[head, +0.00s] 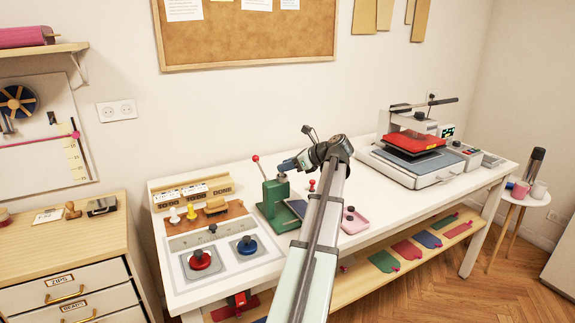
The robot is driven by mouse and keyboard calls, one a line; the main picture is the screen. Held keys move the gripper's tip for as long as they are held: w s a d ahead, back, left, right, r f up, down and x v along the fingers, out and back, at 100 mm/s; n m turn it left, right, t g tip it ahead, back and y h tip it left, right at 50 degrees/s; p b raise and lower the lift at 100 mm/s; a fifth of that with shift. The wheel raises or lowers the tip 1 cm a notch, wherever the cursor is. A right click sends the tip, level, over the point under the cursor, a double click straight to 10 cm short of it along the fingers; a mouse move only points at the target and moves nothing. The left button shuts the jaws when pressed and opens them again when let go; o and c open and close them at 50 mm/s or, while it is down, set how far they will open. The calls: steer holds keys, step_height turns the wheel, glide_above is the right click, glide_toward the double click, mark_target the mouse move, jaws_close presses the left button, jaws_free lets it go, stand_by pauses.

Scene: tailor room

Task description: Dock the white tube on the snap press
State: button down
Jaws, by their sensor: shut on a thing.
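The green snap press (274,196), with a red-knobbed lever, stands on the white table. My gripper (289,165) is close to the top of the press, at its right side, and points left. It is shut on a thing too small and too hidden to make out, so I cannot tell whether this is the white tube. I cannot tell whether the gripper touches the press. A small white upright piece (174,215) stands at the left of the table; I cannot tell whether it is a tube. A yellow upright piece (191,211) stands beside it.
A red knob (200,259) and a blue knob (247,245) stand on pale pads at the front left. A heat press (411,150) stands at the right. Labelled boxes (182,195) line the back left edge.

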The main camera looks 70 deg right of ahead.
steer(key=shift+f, duration=0.2)
steer(key=c, duration=1.1)
jaws_free()
steer(key=shift+c, duration=0.2)
steer(key=v, duration=1.1)
